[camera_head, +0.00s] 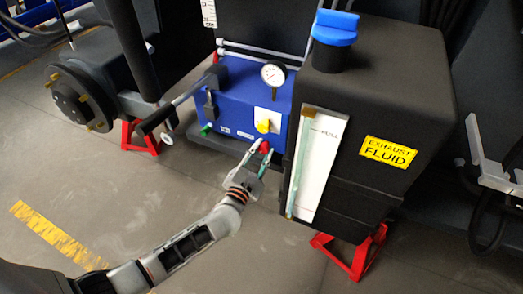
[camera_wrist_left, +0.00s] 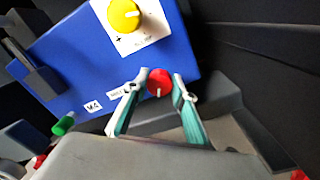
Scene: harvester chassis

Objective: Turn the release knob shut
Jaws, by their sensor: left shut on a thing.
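The release knob is the red knob (camera_wrist_left: 159,82) low on the front of the blue box (camera_wrist_left: 75,60), with a white mark on its face pointing down in the left wrist view. It also shows in the head view as a small red spot (camera_head: 265,147). My left gripper (camera_wrist_left: 158,86) has its two fingers on either side of the red knob and is shut on it. In the head view the left gripper (camera_head: 259,151) reaches the box from below. My right gripper is in neither view.
A yellow knob (camera_wrist_left: 123,14) on a white plate sits above the red one. A green knob (camera_wrist_left: 64,124) is at the box's lower left. A pressure gauge (camera_head: 273,74) tops the box. A black exhaust fluid tank (camera_head: 408,105) with a blue cap (camera_head: 335,28) stands close on the right.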

